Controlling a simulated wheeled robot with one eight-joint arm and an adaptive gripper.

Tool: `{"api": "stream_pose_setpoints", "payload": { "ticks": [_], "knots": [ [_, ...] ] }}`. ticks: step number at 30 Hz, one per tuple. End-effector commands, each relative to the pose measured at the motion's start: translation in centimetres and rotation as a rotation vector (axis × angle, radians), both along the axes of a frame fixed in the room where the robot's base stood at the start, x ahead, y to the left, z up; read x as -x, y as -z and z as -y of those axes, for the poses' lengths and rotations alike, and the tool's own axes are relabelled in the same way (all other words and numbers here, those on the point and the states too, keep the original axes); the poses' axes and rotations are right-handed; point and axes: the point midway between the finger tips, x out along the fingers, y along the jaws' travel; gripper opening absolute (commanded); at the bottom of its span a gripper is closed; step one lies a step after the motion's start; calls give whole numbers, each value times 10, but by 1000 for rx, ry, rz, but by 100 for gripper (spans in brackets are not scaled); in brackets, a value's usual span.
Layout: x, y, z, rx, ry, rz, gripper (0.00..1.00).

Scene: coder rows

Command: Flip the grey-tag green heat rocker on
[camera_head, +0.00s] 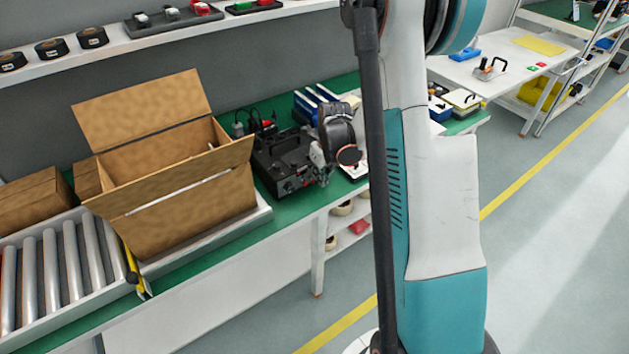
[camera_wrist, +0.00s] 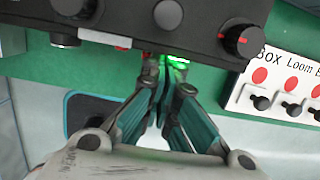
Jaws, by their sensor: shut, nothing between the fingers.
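The black coder unit (camera_head: 282,162) stands on the green bench in the head view. Its dark front panel (camera_wrist: 205,22) fills the top of the wrist view. A small rocker (camera_wrist: 178,61) glows bright green at the panel's lower edge. My gripper (camera_wrist: 166,62) is shut and empty, its fingertips right at the rocker and covering part of it. Whether they touch it, I cannot tell. In the head view my gripper (camera_head: 322,172) is at the unit's front right corner.
A red-marked knob (camera_wrist: 242,38) and a grey-capped knob (camera_wrist: 168,14) sit near the fingers. A white board (camera_wrist: 285,88) with red dots and black switches lies to the right. An open cardboard box (camera_head: 185,190) stands left of the unit.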

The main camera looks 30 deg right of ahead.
Motion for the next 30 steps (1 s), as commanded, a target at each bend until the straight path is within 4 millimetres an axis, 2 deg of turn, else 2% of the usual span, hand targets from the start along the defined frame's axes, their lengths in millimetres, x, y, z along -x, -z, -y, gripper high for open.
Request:
{"api": "stream_pose_setpoints", "payload": {
  "ticks": [18,30],
  "knots": [
    [0,-17,1,1,2,-1,0],
    [2,-17,3,2,2,-1,0]
  ]
}}
